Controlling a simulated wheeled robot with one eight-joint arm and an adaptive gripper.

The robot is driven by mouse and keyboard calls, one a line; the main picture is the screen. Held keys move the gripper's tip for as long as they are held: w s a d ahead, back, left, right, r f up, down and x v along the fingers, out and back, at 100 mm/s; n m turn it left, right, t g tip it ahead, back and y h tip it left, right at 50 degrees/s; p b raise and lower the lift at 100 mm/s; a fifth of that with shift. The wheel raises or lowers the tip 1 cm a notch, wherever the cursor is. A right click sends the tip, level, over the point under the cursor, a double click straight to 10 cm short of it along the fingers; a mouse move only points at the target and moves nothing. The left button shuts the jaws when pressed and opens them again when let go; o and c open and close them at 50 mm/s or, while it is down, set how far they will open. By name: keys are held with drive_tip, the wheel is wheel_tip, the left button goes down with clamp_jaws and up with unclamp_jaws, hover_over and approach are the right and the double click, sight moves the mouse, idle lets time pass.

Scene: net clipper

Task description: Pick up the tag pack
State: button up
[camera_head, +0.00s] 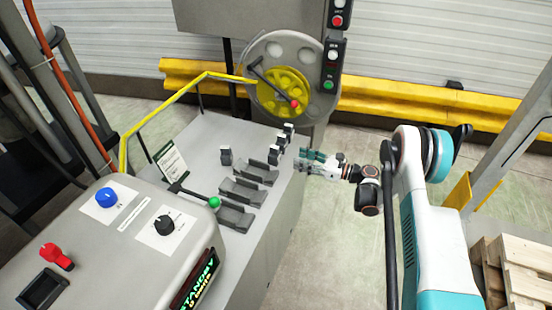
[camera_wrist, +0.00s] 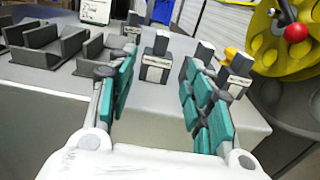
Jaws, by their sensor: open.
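Several small dark blocks with pale labels, which look like tag packs, stand on the grey bench top; I cannot tell which one is meant. In the head view one block (camera_head: 274,155) stands nearest my gripper (camera_head: 306,158), with others behind it and one (camera_head: 226,156) further left. In the wrist view a block (camera_wrist: 156,66) stands upright ahead, between the two teal fingers of my gripper (camera_wrist: 160,85), apart from both. Another block (camera_wrist: 238,74) is partly behind the right finger. My gripper is open and empty at the bench's right edge.
Dark grey cradles (camera_head: 242,190) lie on the bench left of my gripper. A yellow wheel (camera_head: 284,92) with a red knob stands behind. Wooden pallets (camera_head: 520,265) lie at the right.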

sight(279, 153)
drive_tip(key=b+x, duration=0.1)
drive_tip(key=x, duration=0.4)
drive_tip(key=shift+a, duration=0.1)
drive_tip(key=b+x, duration=0.1)
drive_tip(key=x, duration=0.1)
drive_tip(key=b+x, duration=0.1)
drive_tip(key=x, duration=0.2)
drive_tip(key=shift+w+a+f+b, duration=0.1)
drive_tip(key=shift+f+b, duration=0.15)
drive_tip(key=shift+b, duration=0.05)
drive_tip(key=shift+r, duration=0.1)
drive_tip(key=c, duration=0.7)
